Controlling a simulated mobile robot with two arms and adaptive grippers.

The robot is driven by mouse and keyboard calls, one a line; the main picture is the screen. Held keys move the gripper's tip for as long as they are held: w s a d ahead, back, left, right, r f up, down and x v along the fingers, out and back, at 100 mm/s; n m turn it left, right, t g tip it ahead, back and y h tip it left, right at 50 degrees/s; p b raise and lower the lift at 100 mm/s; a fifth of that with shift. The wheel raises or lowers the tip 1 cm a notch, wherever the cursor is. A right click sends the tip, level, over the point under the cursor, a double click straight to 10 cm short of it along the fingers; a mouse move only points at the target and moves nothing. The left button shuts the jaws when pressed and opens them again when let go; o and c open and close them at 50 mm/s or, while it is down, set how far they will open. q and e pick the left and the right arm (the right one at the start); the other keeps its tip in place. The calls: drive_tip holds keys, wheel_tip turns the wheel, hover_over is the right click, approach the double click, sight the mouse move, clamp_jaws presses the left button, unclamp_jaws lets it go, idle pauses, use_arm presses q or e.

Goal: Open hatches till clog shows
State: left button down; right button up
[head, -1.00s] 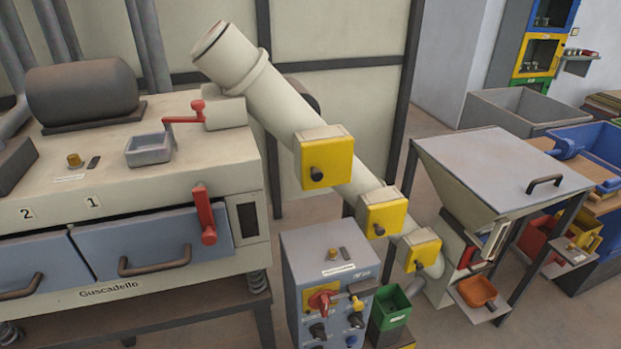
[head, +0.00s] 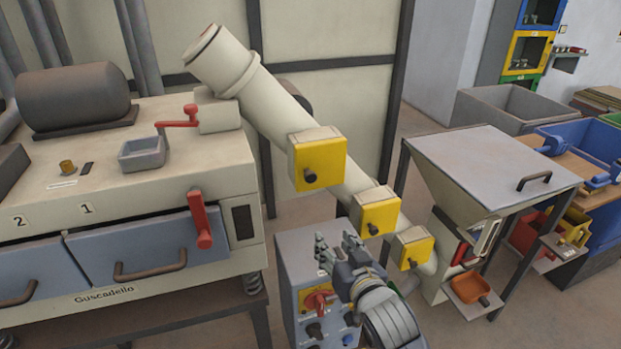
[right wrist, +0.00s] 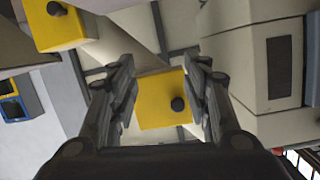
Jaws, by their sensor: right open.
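Three yellow hatches with dark knobs sit along the slanted cream pipe (head: 270,95): an upper one (head: 319,162), a middle one (head: 377,215) and a lower one (head: 413,251). All three look shut, and no clog shows. My right gripper (head: 338,244) is open and empty, in front of the grey control box and below the upper hatch. In the right wrist view a yellow hatch (right wrist: 155,100), seemingly the upper one, shows between the open fingers, some way beyond them. Another hatch (right wrist: 62,30) shows at the top left. My left gripper is not in view.
The sifter machine (head: 120,190) with a red lever (head: 199,220) stands left of the pipe. The grey control box (head: 300,250) is partly behind my right gripper. The hopper (head: 490,160) with an orange scoop (head: 469,288) stands at the right.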

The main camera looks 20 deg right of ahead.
sight(312, 180)
drive_tip(key=w+r+t, duration=0.3)
drive_tip(key=w+r, duration=0.2)
drive_tip(key=r, duration=0.3)
drive_tip(key=shift+y, duration=0.3)
drive_tip(key=w, duration=0.3)
drive_tip(key=w+p, duration=0.1)
drive_tip(key=w, duration=0.2)
drive_tip(key=w+a+p, duration=0.1)
drive_tip(key=w, duration=0.2)
drive_tip(key=shift+w, duration=0.35)
clamp_jaws()
